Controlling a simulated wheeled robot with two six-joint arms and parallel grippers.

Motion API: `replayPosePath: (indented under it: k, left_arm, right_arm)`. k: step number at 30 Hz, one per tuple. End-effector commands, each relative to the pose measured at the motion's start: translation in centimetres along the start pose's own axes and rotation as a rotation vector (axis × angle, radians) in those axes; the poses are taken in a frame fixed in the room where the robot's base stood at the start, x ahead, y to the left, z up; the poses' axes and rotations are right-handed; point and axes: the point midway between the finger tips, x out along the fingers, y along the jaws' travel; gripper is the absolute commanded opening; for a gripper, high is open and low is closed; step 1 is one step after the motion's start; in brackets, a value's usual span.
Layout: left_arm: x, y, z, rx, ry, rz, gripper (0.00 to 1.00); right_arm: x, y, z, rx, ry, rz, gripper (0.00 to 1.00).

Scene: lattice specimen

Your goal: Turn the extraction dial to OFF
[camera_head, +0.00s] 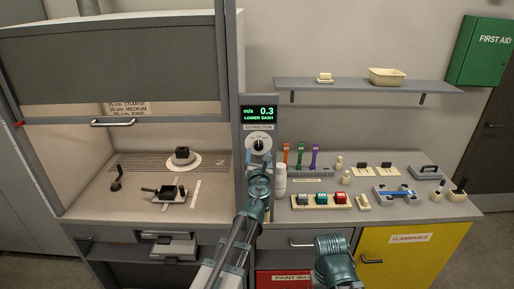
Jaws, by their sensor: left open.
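The extraction dial (258,143) is a round dark knob on a pale face, set in the grey panel beside the fume hood, under a label reading EXTRACTION. The small display (259,114) above it reads m/s 0.3 and LOWER SASH in green. My left gripper (258,162) is open, just below the dial and in front of the panel. It covers the lower edge of the dial face, and I cannot tell whether it touches. The dial's printed positions are too small to read. A teal part of my right arm shows at the bottom; its gripper is not visible.
Right of the panel, white stacked cups (280,180), coloured tools (300,157) and a tray of several blocks (321,201) crowd the bench. A shelf (360,84) hangs above.

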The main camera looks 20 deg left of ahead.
Motion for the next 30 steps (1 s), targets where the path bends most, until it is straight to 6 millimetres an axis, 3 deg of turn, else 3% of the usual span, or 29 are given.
replayPosePath:
  k: [1,6,17,27,30]
  left_arm:
    - [1.3,-0.2,0.0,0.000,0.000,0.000,0.74]
    - [3.2,-0.4,0.1,0.000,0.000,-0.001,0.74]
    - [3.6,-0.3,0.1,0.000,-0.001,-0.002,0.74]
    - [3.6,-0.4,0.1,0.000,-0.001,-0.002,0.13]
    - [3.6,-0.4,0.1,0.000,-0.001,-0.002,0.00]
  right_arm:
    - [0.0,0.0,0.0,0.000,0.000,0.000,0.00]
    - [0.0,0.0,0.0,0.000,0.000,0.000,0.00]
    - [0.0,0.0,0.0,0.000,0.000,0.000,0.00]
    - [0.0,0.0,0.0,0.000,0.000,0.000,0.00]
    - [0.0,0.0,0.0,0.000,0.000,0.000,0.00]
